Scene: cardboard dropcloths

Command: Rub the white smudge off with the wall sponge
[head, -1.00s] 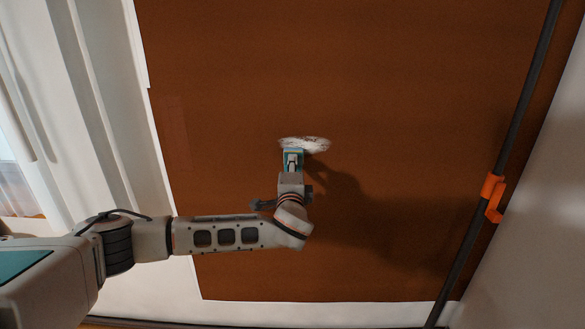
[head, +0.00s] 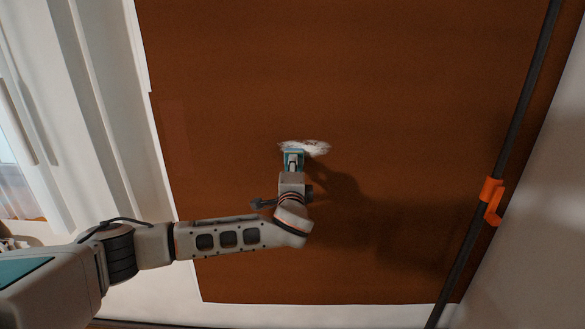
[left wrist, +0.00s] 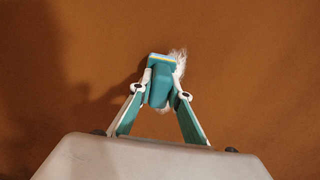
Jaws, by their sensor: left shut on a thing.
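The white smudge (head: 316,147) is a ragged patch on the brown wall panel (head: 400,90) in the head view. My left gripper (head: 293,164) is shut on the wall sponge (head: 293,153), at the lower left edge of the smudge. In the left wrist view the sponge (left wrist: 158,84) is teal with a yellow and pale blue layer at its far end, between the fingertips of my left gripper (left wrist: 161,92). Part of the smudge (left wrist: 179,62) shows behind and right of it. The sponge hides some of the smudge. I cannot tell how firmly it touches the panel. My right gripper is not in view.
A dark pole (head: 515,130) with an orange clip (head: 491,200) runs along the right side of the panel. White trim (head: 110,100) stands at the left. The panel around the smudge is clear.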

